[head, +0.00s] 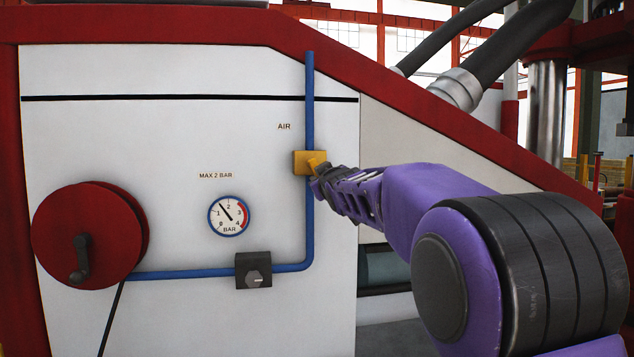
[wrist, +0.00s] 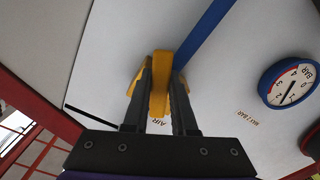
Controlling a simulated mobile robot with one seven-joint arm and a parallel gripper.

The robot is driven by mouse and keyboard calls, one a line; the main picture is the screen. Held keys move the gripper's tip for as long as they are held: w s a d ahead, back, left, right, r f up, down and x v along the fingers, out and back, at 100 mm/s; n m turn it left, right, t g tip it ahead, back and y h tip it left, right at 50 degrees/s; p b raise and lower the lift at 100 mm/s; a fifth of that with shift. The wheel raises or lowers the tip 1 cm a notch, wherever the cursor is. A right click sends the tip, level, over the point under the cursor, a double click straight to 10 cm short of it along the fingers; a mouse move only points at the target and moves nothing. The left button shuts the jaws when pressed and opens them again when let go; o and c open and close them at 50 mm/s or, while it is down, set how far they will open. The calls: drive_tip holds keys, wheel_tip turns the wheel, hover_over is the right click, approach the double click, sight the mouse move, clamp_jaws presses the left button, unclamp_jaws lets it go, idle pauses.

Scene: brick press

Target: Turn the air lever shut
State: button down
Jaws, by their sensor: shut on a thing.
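The yellow air lever (wrist: 160,85) shows in the wrist view between the two dark fingers of my gripper (wrist: 160,100), which is shut on it. In the head view the yellow valve body (head: 303,162) sits on the vertical blue pipe (head: 310,100), just below the AIR label (head: 284,127). My gripper (head: 318,176) reaches it from the right and hides most of the lever, so its exact angle is hard to tell there. In the wrist view the valve body (wrist: 186,85) lies behind the lever, with the blue pipe (wrist: 208,32) running up to the right.
A round gauge (head: 229,216) marked in BAR is left of and below the valve, its needle between 1 and 2. A red reel with a crank (head: 88,236) is at the left. The white panel between is flat.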

drive_tip(key=n, duration=0.2)
drive_tip(key=d+r+n, duration=0.1)
drive_tip(key=n, duration=0.3)
drive_tip(key=shift+w+d+r+n+p, duration=0.1)
drive_tip(key=shift+d+r+n+p, duration=0.1)
drive_tip(key=shift+r+n+p, duration=0.15)
drive_tip(key=n, duration=0.2)
drive_tip(key=r+n, duration=0.1)
drive_tip(key=n, duration=0.2)
drive_tip(key=shift+d+r+n+p, duration=0.2)
drive_tip(key=shift+r+n+p, duration=0.15)
drive_tip(key=shift+r+p, duration=0.05)
drive_tip(key=c, duration=0.7)
unclamp_jaws()
drive_tip(key=shift+w, duration=0.1)
drive_tip(key=shift+f, duration=0.1)
